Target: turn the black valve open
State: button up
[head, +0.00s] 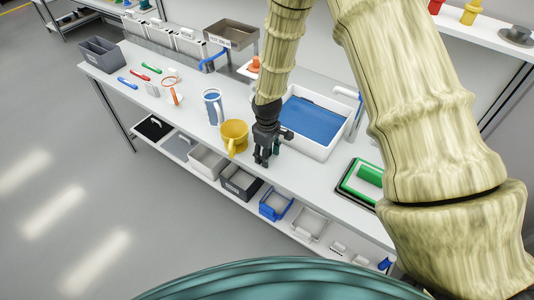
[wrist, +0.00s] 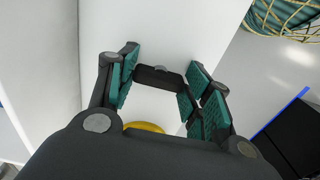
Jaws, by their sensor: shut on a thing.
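The rest of the valve is hidden by my gripper. How far it is turned cannot be told.
The white tray (head: 291,149) stands close to the right of my gripper. A green-framed box (head: 346,185) lies farther right. Several bins, one a blue bin (head: 274,205), sit on the lower shelf.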

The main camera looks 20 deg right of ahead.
dwell(0.4)
jog(key=o, duration=1)
jog(key=shift+r, duration=0.1)
notch_tip(320, 180, up, 12)
jog(key=shift+f, duration=0.1)
dwell(0.4)
